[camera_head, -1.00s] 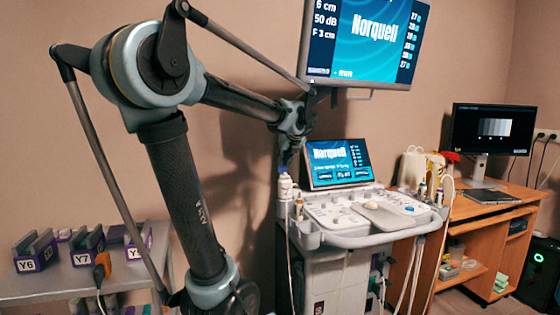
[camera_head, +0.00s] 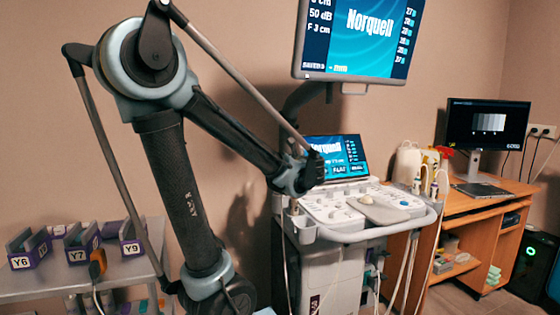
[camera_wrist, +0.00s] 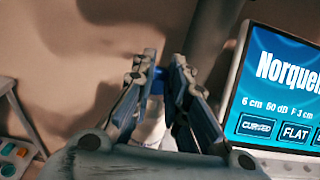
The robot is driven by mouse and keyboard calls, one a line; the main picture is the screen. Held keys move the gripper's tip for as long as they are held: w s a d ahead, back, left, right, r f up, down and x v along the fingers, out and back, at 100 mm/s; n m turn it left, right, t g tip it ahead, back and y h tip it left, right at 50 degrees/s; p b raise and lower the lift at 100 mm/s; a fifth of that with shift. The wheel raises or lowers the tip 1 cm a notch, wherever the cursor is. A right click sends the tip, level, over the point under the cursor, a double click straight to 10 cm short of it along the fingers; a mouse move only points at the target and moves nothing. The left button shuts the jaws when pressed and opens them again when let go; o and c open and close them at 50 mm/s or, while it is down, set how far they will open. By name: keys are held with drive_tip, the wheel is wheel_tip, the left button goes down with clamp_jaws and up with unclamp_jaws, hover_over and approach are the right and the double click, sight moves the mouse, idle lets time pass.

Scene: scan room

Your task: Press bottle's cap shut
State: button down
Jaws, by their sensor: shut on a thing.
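In the wrist view my gripper (camera_wrist: 164,62) has its two fingers close together around a small blue part (camera_wrist: 158,82), which looks like the bottle's cap. White of the bottle (camera_wrist: 153,128) shows between the fingers below the blue; most of it is hidden by the fingers. Whether the cap is fully seated cannot be told. In the head view my forearm's end hides the gripper and the bottle, in front of the left side of the ultrasound cart (camera_head: 345,232).
The cart's tilted touchscreen (camera_head: 338,158) stands close to the right of my gripper. A large monitor (camera_head: 358,38) hangs above. A side table (camera_head: 60,290) with labelled holders is at left, a wooden desk (camera_head: 490,212) at right.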

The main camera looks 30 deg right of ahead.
drive_tip(key=shift+s+a+f, duration=0.1)
drive_tip(key=shift+f, duration=0.05)
idle(0.4)
drive_tip(key=c, duration=1.6)
unclamp_jaws()
drive_tip(key=shift+o, duration=0.2)
drive_tip(key=shift+s, duration=0.15)
drive_tip(key=f+v, duration=0.1)
drive_tip(key=v, duration=1)
drive_tip(key=shift+s+r, duration=0.3)
drive_tip(key=shift+a, duration=0.1)
drive_tip(key=shift+c, duration=0.6)
